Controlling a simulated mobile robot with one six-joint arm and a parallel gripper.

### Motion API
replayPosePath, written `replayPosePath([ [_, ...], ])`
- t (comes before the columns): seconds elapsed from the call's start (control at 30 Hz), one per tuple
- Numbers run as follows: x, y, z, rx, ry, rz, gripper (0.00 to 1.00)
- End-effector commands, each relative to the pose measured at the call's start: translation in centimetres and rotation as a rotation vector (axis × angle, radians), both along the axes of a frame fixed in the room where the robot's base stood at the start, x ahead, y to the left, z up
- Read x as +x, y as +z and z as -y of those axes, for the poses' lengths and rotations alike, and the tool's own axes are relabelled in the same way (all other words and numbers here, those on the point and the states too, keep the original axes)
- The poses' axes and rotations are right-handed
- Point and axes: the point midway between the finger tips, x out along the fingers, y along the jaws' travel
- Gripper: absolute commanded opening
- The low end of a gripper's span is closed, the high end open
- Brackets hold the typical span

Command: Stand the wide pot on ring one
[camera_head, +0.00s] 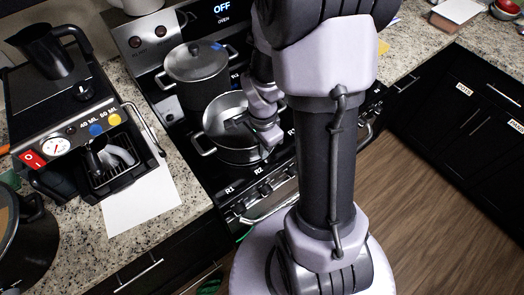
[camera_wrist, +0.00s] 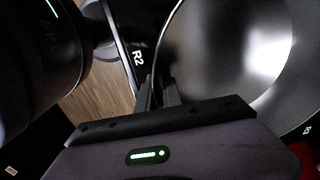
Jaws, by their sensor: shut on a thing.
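The wide pot (camera_head: 236,154) is a shiny steel pot without a lid, over the front left part of the stove, behind the R1 and R2 labels. It looks upright and empty; I cannot tell whether its base touches the stove. My gripper (camera_head: 236,124) is at the pot's right side and reaches over its rim. In the wrist view the fingers of my gripper (camera_wrist: 158,92) are shut on the edge of the wide pot (camera_wrist: 215,60), whose bright inside fills the right. The ring under the pot is hidden.
A lidded steel pot (camera_head: 196,75) stands close behind on the stove (camera_head: 181,128). A coffee machine (camera_head: 70,128) and a white sheet (camera_head: 140,203) are on the left counter. A dark pot (camera_head: 28,240) is at the lower left.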

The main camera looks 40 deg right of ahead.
Motion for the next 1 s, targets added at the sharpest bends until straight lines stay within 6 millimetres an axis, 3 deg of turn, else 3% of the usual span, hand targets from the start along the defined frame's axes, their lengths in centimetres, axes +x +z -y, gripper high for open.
replayPosePath([
  [0.03, 0.0, -1.0, 0.0, 0.000, 0.000, 0.001, 0.00],
  [0.37, 0.1, -1.1, 0.1, -0.001, 0.001, 0.003, 0.00],
  [0.4, 0.0, -1.1, 0.1, -0.001, 0.001, 0.002, 0.14],
  [0.5, 0.0, -1.0, 0.1, -0.001, 0.001, 0.002, 0.31],
  [0.77, 0.0, -1.0, 0.1, -0.001, 0.001, 0.002, 0.31],
  [0.87, 0.1, -0.2, 0.1, -0.001, 0.001, 0.003, 0.31],
  [1.0, 0.1, 3.6, 0.1, -0.003, 0.002, 0.007, 0.31],
])
